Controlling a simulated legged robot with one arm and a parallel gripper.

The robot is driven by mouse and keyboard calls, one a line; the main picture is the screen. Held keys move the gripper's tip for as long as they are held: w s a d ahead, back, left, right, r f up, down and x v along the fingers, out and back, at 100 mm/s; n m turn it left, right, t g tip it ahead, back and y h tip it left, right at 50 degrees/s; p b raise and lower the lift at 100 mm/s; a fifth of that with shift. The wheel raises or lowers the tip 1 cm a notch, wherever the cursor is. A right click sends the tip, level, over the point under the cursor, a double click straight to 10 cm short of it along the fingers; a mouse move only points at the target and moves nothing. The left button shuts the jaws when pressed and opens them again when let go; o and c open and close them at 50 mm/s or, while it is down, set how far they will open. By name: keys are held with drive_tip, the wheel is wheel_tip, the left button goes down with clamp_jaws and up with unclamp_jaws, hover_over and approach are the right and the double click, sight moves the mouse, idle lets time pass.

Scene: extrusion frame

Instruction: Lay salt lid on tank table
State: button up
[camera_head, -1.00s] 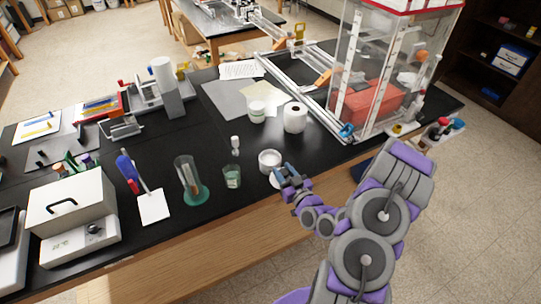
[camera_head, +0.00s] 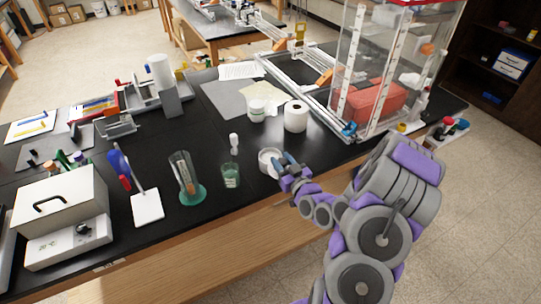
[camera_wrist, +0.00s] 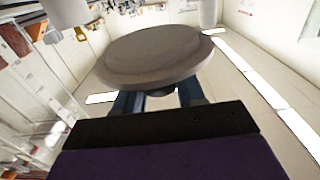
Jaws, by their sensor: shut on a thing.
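My gripper (camera_head: 284,163) is at the front edge of the black tank table (camera_head: 225,130), shut on the salt lid (camera_wrist: 155,52). The lid is a pale grey round disc with a rounded rim. In the wrist view it lies across the blue fingers and appears tilted. In the head view a white round container (camera_head: 266,160) is close to the fingertips. The lid cannot be clearly told apart from it there, nor whether they touch.
A small glass beaker (camera_head: 231,176), a white-capped vial (camera_head: 234,143) and a cylinder on a green base (camera_head: 188,183) stand to the left. The clear tank (camera_head: 385,70) is at the right.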

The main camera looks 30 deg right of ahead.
drive_tip(key=shift+w+f+b, duration=0.3)
drive_tip(key=shift+w+b, duration=0.2)
drive_tip(key=w, duration=0.6)
drive_tip(key=w+d+b, duration=0.1)
drive_tip(key=w, duration=0.3)
drive_tip(key=shift+f, duration=0.2)
drive_tip(key=f, duration=0.1)
drive_tip(key=f+b, duration=0.1)
drive_tip(key=f, duration=0.1)
drive_tip(key=shift+w+d+f, duration=0.15)
drive_tip(key=shift+w+f, duration=0.05)
drive_tip(key=shift+w, duration=0.2)
drive_tip(key=shift+r, duration=0.1)
